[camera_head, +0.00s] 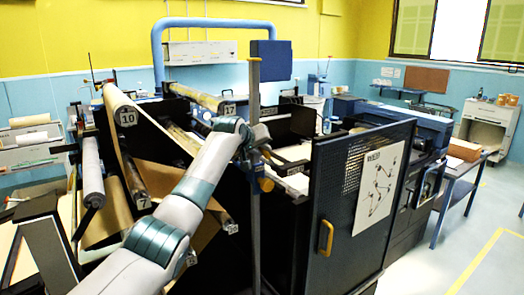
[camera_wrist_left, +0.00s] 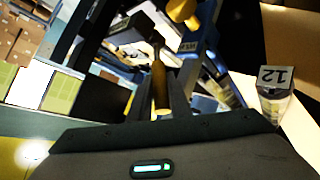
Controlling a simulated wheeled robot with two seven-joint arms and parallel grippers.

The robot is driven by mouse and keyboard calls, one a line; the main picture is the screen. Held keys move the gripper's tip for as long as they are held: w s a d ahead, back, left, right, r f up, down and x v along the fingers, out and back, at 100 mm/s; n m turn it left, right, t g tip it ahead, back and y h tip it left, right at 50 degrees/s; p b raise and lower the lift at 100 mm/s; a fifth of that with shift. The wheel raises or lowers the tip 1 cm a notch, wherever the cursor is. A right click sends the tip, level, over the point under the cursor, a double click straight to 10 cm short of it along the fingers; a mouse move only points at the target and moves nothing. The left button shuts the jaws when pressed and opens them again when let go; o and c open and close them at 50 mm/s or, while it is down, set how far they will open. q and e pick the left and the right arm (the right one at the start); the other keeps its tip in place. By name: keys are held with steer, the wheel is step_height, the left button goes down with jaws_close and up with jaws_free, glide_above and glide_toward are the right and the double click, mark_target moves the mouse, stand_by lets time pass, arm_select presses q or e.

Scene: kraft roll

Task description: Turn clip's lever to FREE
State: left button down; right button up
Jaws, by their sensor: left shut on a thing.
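The clip's lever, with a yellow grip (camera_wrist_left: 160,86), shows in the left wrist view between my two dark fingers. My left gripper (camera_wrist_left: 162,98) is shut on this yellow grip. A dark metal stem runs from the grip up to the clip's body, which carries a small light label (camera_wrist_left: 190,46) that I cannot read surely. A yellow knob (camera_wrist_left: 182,10) sits above it. My right gripper is not in view.
Paper rolls with number tags, such as roll 10 (camera_head: 119,101), lie left of the post. A dark cabinet door (camera_head: 330,190) with a yellow handle (camera_head: 326,238) stands close on the right. A blue tube frame (camera_head: 158,55) rises behind. Clear floor (camera_head: 430,262) lies at the far right.

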arm_select(q)
steer(key=c, duration=1.6)
jaws_free()
steer(key=shift+c, duration=0.2)
steer(key=shift+s, duration=0.15)
steer(key=shift+b+v, duration=0.75)
steer(key=shift+v, duration=0.1)
steer(key=b+v, duration=0.7)
steer(key=v, duration=0.8)
steer(key=shift+r+b, duration=0.25)
steer(key=shift+b, duration=0.05)
steer(key=shift+s+a, duration=0.1)
steer(key=shift+a, duration=0.05)
